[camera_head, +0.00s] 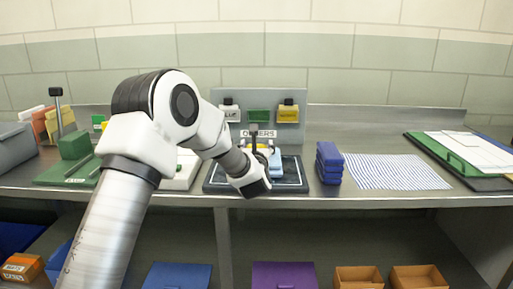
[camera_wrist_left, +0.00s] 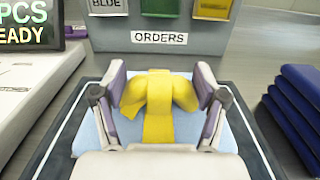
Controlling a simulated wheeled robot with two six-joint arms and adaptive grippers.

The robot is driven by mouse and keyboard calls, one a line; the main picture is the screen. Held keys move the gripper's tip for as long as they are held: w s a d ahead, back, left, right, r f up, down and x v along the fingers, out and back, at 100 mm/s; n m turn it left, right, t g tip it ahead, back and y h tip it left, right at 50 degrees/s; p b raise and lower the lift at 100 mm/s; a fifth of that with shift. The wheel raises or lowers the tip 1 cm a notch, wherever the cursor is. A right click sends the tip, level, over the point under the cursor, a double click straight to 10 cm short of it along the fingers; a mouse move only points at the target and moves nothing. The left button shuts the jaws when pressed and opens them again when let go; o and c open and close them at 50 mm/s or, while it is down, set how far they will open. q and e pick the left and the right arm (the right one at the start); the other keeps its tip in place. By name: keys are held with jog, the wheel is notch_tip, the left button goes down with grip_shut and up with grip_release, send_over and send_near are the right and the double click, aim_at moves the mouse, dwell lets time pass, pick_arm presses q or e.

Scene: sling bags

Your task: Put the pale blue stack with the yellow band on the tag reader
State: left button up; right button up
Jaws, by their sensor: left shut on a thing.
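The pale blue stack (camera_wrist_left: 228,135) with its yellow band (camera_wrist_left: 159,115) and bow is in the middle of the left wrist view. In the head view the stack (camera_head: 277,156) shows partly behind my left arm. My left gripper (camera_wrist_left: 162,95) is shut on the stack, with one finger on each side of the bow. The stack is over a dark pad with a white outline, which looks like the tag reader (camera_head: 298,178). I cannot tell whether the stack touches the pad. My right gripper is not in view.
A dark blue stack (camera_head: 329,163) stands just right of the pad, beside a striped cloth (camera_head: 397,172). An upright panel labelled ORDERS (camera_wrist_left: 160,38) stands behind the pad. A white device (camera_wrist_left: 42,85) with a display is to the left.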

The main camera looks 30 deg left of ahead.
pick_arm(q)
jog(key=o, duration=1.8)
jog(key=b+v, duration=0.1)
jog(key=v, duration=1.1)
jog(key=shift+s, duration=0.15)
